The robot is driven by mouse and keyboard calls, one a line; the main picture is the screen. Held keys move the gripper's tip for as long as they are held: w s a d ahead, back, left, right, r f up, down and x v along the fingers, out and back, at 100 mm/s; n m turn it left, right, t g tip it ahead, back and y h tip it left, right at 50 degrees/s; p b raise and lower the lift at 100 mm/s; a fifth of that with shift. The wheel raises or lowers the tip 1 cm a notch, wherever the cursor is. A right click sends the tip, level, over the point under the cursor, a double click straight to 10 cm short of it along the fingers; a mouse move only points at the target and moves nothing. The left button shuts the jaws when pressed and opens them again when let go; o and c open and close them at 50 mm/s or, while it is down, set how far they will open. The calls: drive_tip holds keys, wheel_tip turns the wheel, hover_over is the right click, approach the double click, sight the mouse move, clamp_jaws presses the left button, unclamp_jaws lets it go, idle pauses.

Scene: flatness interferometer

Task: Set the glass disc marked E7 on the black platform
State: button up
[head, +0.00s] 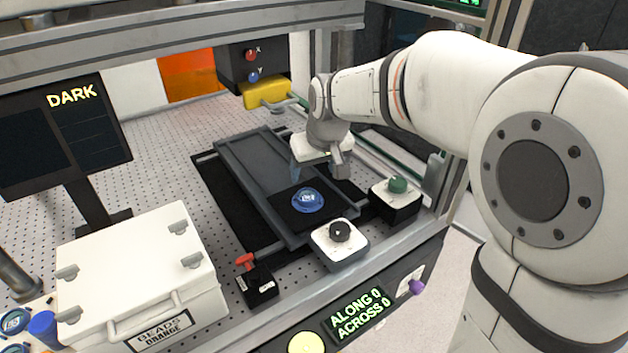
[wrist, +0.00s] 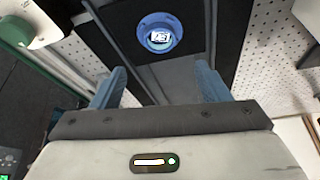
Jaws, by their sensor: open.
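A blue-rimmed glass disc (head: 307,199) lies flat on the black platform (head: 284,210) of the grey stage. The wrist view shows the same disc (wrist: 160,35) with a white label; it seems to carry an E and another character, too small to read surely. My gripper (head: 318,174) is open and empty, above the stage just behind the disc. In the wrist view its two blue fingers (wrist: 159,82) stand wide apart, and the disc is beyond their tips, apart from them.
A white case (head: 135,265) marked BEADS ORANGE stands at left, with blue discs (head: 15,322) beside it. A black-knobbed box (head: 340,243), a green-knobbed box (head: 395,200) and a red-levered box (head: 258,285) border the stage. A yellow block (head: 267,93) hangs behind.

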drive_tip(key=s+d+f+m+h, duration=0.1)
drive_tip(key=s+d+m, duration=0.1)
drive_tip(key=s+d, duration=0.5)
drive_tip(key=s+d+f+m+g, duration=0.1)
drive_tip(key=s+d+f+m, duration=0.1)
drive_tip(key=s+d, duration=0.6)
drive_tip(key=s, duration=0.7)
drive_tip(key=shift+d+m+h, duration=0.15)
drive_tip(key=shift+m+h, duration=0.15)
drive_tip(key=shift+h, duration=0.1)
drive_tip(key=shift+s, duration=0.15)
